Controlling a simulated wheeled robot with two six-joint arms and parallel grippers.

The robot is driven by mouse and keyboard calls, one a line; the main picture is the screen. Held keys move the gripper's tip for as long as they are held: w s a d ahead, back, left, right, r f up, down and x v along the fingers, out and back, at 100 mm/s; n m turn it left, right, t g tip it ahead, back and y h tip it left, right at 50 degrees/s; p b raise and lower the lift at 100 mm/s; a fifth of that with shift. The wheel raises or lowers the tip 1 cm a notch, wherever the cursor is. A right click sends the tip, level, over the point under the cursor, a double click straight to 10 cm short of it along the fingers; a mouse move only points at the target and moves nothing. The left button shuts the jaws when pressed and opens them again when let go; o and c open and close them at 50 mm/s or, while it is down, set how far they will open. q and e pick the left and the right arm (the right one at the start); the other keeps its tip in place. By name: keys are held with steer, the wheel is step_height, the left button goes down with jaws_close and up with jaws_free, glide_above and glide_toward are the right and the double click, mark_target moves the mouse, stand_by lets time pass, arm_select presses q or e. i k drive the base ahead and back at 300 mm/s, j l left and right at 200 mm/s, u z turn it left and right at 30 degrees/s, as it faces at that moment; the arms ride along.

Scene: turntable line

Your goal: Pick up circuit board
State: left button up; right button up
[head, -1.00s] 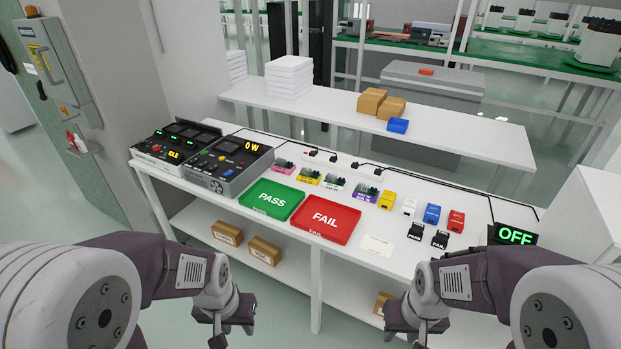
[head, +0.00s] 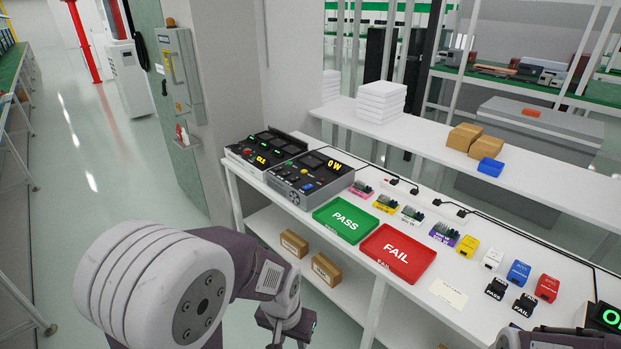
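Several small circuit boards lie in a row on the white workbench: a pink-based one (head: 362,187), a yellow-based one (head: 385,204), a white-based one (head: 412,214) and a purple-based one (head: 443,235). They sit behind the green PASS tray (head: 345,221) and the red FAIL tray (head: 398,253), which look empty. My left gripper (head: 288,326) hangs low in front of the bench, away from the boards; its finger opening does not show clearly. Only a piece of my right arm shows at the lower right edge; its gripper is out of view.
Two dark test units with displays (head: 312,178) stand at the bench's left end. Yellow, white, blue and red blocks (head: 518,272) and black PASS and FAIL stamps (head: 523,305) stand to the right. Small boxes (head: 326,269) lie on the lower shelf. Cables run along the back edge.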

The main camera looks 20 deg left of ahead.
mark_target(383, 203)
steer(key=i+j+z, duration=0.5)
steer(key=z, duration=0.2)
steer(key=i+j+z, duration=0.45)
steer(key=j+z, duration=0.25)
steer(key=j, duration=0.15)
steer(key=i+j+z, duration=0.1)
steer(key=j+z, duration=0.3)
